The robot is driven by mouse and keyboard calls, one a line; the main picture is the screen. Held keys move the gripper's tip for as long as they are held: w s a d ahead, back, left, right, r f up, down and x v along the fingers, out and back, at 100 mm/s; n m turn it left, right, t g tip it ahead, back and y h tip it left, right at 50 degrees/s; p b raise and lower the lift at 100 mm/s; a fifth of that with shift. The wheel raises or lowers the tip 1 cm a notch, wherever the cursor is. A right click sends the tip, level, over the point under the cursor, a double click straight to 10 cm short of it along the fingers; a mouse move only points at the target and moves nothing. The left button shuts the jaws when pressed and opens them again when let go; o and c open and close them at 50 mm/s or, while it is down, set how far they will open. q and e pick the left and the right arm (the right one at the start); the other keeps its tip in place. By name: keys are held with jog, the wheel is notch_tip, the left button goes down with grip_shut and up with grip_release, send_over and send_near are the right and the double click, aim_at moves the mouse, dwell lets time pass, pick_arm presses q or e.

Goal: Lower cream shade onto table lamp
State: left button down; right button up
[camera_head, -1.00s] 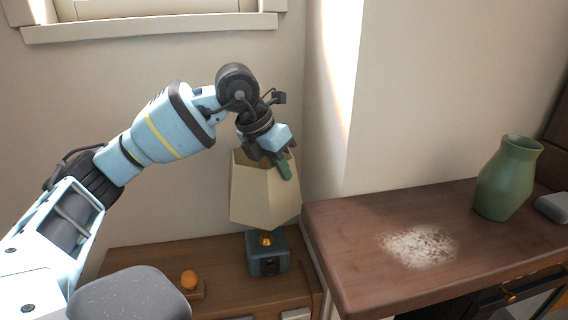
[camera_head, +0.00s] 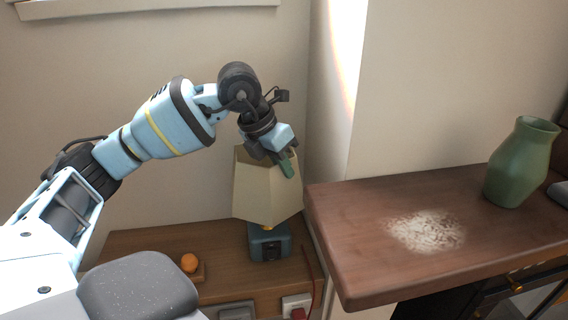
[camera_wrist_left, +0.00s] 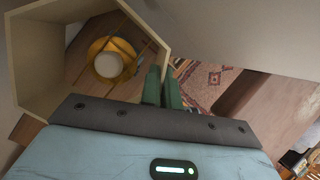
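The cream shade (camera_head: 266,190), open and many-sided, hangs over the table lamp's blue base (camera_head: 268,246). A bit of gold fitting shows between the shade's lower edge and the base. My left gripper (camera_head: 288,170) is shut on the shade's upper rim at its right side. In the left wrist view, the green fingers (camera_wrist_left: 162,80) pinch the wall of the shade (camera_wrist_left: 36,62), and a white bulb (camera_wrist_left: 109,65) in a golden ring (camera_wrist_left: 98,48) shows inside the opening. Whether the shade rests on the lamp is hidden. My right gripper is not in view.
The lamp stands on a low wooden table (camera_head: 140,243) against the wall. An orange fruit (camera_head: 189,263) sits on a small block to its left. A higher brown counter (camera_head: 360,215) at the right carries a green vase (camera_head: 520,165) and a whitish patch (camera_head: 427,232).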

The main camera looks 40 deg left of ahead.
pick_arm(q)
jog(key=c, duration=1.6)
grip_release()
jog(key=shift+o, duration=0.2)
jog(key=v, duration=0.8)
jog(key=shift+f, duration=0.1)
